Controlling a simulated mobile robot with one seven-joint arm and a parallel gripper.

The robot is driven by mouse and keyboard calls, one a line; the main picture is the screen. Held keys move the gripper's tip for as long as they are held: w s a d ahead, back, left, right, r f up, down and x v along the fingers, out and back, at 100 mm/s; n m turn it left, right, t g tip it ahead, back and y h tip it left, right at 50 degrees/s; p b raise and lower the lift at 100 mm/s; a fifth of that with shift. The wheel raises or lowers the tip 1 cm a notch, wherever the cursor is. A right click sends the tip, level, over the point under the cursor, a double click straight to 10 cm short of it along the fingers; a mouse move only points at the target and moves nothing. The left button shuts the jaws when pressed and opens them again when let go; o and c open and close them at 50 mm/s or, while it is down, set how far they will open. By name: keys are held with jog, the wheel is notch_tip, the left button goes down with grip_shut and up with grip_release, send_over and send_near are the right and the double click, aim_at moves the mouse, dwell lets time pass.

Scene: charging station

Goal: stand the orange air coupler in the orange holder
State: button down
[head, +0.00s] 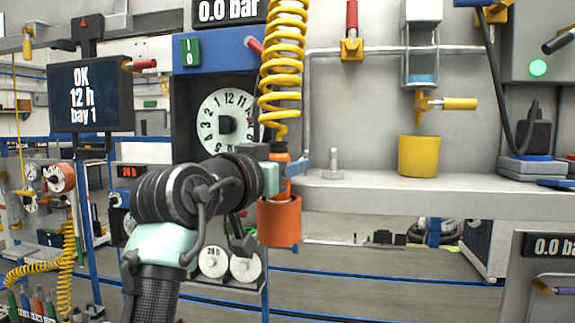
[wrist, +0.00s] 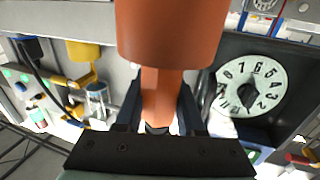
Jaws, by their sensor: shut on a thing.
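The orange air coupler (head: 280,157) hangs upright at the lower end of the yellow coiled hose (head: 284,60). My gripper (head: 284,171) is shut around its body. In the wrist view my gripper (wrist: 160,106) has a dark finger on each side of the orange coupler (wrist: 161,92). The orange holder (head: 279,222) is a cup at the left end of the grey shelf, directly below the coupler. The holder (wrist: 170,32) also fills the top middle of the wrist view. The coupler's lower end meets the holder's rim; whether it is inside is hidden.
The grey shelf (head: 420,197) runs right from the holder, with a metal peg (head: 333,163) and a yellow cup (head: 418,156) on it. The dial panel (head: 226,122) stands left behind my arm. A black charger (head: 534,134) sits at the far right.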

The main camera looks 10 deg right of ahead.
jog(key=shift+c, duration=2.2)
grip_release()
jog(key=b+v, duration=0.6)
jog(key=v, duration=0.7)
jog(key=shift+d+b, duration=0.1)
jog(key=shift+b, duration=0.2)
